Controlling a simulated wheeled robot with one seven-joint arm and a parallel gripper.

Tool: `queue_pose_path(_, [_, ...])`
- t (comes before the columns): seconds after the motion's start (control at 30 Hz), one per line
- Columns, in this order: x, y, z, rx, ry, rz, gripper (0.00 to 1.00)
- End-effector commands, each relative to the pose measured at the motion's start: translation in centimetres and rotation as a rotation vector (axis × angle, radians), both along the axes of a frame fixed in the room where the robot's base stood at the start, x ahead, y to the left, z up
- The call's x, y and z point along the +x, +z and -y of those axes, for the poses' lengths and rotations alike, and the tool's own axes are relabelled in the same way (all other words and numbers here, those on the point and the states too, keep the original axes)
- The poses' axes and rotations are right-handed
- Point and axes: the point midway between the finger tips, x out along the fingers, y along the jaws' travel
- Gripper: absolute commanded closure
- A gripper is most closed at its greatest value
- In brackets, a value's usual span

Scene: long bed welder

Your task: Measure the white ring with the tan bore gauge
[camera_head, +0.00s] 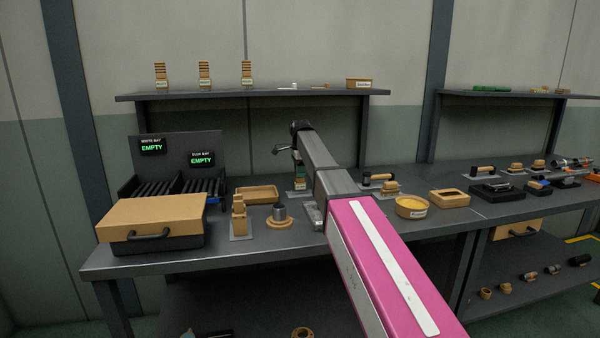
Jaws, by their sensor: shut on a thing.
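My arm reaches over the bench, and its end hangs down behind the arm links. My gripper (298,161) is small in view and shut on a tan piece (300,184) with a green label, low over a grey plate on the bench. The fingers are too small to see clearly. I cannot tell for sure whether this piece is the tan bore gauge. No white ring can be made out. A grey cylinder on a round tan base (280,217) stands in front and to the left of the gripper. A stepped tan block (239,217) stands left of that.
A rack (171,185) with two bays, both reading EMPTY, stands at the left behind a tan-lidded case (152,220). A tan tray (257,193) lies left of the gripper. An upper shelf (255,95) holds stepped tan blocks.

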Motion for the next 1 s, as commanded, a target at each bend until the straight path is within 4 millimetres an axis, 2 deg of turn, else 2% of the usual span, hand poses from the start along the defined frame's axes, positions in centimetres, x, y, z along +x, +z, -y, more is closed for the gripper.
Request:
queue_pose_path(0.17, [0.1,0.8,0.0,0.000,0.000,0.001,1.00])
queue_pose_path(1.0, [0.1,8.1,0.0,0.000,0.000,0.001,1.00])
